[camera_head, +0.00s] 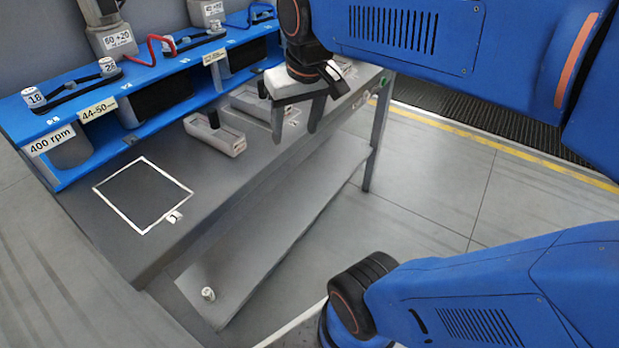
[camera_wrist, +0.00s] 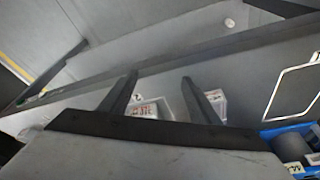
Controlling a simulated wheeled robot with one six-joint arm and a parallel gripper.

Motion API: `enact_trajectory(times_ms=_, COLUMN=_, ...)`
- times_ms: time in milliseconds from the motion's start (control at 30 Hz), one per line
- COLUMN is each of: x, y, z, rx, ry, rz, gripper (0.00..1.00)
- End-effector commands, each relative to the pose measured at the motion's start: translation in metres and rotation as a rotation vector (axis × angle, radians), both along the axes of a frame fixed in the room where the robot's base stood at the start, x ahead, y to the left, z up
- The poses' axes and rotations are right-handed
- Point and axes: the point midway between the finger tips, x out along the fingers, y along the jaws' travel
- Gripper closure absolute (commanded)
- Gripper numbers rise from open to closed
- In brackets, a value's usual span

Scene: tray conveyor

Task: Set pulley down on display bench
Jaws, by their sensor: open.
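My gripper (camera_head: 294,134) is open and empty above the front edge of the grey bench (camera_head: 122,236). Its two fingers also show in the wrist view (camera_wrist: 158,78), with nothing between them. A small pale round piece (camera_head: 208,294), perhaps the pulley, sits on the lower shelf under the bench, well away from my gripper. It also shows in the wrist view (camera_wrist: 230,22). A white outlined square (camera_head: 143,195) on the bench top is empty. Pulley-like pieces marked 18 (camera_head: 35,98) and 24 (camera_head: 108,66) stand on the blue rack, joined by a black belt.
The blue rack (camera_head: 75,103) runs along the back of the bench, with labels and dark bays. Grey trays (camera_head: 232,143) stand on the bench near my gripper. The lower shelf (camera_head: 240,290) is mostly clear. A bench leg (camera_head: 377,140) stands at the right.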

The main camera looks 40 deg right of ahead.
Motion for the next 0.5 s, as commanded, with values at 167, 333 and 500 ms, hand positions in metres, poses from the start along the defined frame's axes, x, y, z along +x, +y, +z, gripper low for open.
enact_trajectory(times_ms=167, x=-0.042, y=0.011, z=-0.037, rx=-0.012, ry=-0.061, rz=0.063, gripper=0.43)
enact_trajectory(times_ms=333, x=-0.068, y=0.017, z=-0.067, rx=-0.022, ry=-0.104, rz=0.108, gripper=0.43)
enact_trajectory(times_ms=500, x=-0.078, y=0.02, z=-0.08, rx=-0.026, ry=-0.122, rz=0.127, gripper=0.43)
